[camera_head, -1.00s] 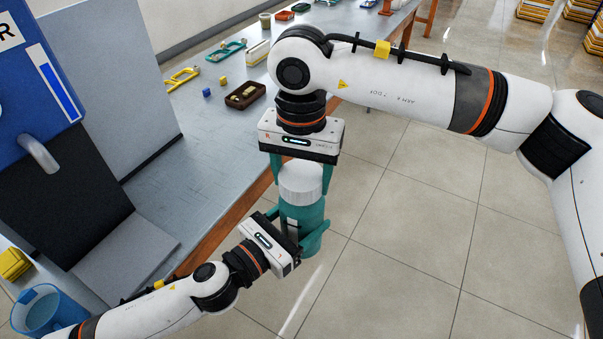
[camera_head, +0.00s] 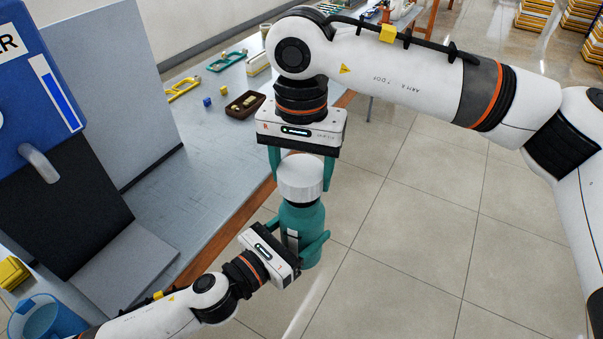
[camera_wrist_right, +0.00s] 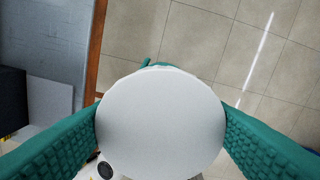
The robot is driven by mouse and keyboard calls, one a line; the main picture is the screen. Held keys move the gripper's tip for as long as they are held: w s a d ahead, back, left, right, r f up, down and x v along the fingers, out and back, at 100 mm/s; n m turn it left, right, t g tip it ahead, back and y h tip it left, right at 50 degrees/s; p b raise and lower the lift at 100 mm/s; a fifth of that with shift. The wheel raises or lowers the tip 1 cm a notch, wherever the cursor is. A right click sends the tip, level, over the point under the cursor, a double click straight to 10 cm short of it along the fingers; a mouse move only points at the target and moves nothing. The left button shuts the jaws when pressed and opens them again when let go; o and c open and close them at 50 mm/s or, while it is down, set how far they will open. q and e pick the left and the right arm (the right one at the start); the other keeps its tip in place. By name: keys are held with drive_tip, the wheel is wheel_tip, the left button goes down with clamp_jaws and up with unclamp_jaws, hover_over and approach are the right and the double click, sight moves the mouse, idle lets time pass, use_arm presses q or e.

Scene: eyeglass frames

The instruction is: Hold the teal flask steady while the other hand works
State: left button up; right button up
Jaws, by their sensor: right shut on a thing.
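The teal flask (camera_head: 303,218) stands upright in the air off the table's front edge, over the floor. My left gripper (camera_head: 300,233) comes in from the lower left with its fingers around the flask's body, shut on it. A white cap (camera_head: 300,176) is above the flask; its round top fills the middle of the right wrist view (camera_wrist_right: 160,122). My right gripper (camera_head: 301,183) points down from above, its teal fingers shut on the cap's sides. A dark band shows between cap and flask shoulder; I cannot tell whether they still touch. Little of the flask shows in the wrist view.
The grey table (camera_head: 215,150) runs along the left, with a brown tray (camera_head: 245,104), a blue cube (camera_head: 207,102) and yellow frames (camera_head: 183,89). A blue machine (camera_head: 35,90) stands at the left, a blue bucket (camera_head: 42,318) at the lower left.

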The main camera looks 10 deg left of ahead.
use_arm(q)
drive_tip(key=shift+r, duration=0.2)
use_arm(e)
wheel_tip(320, 180, up, 2)
drive_tip(key=shift+r, duration=0.2)
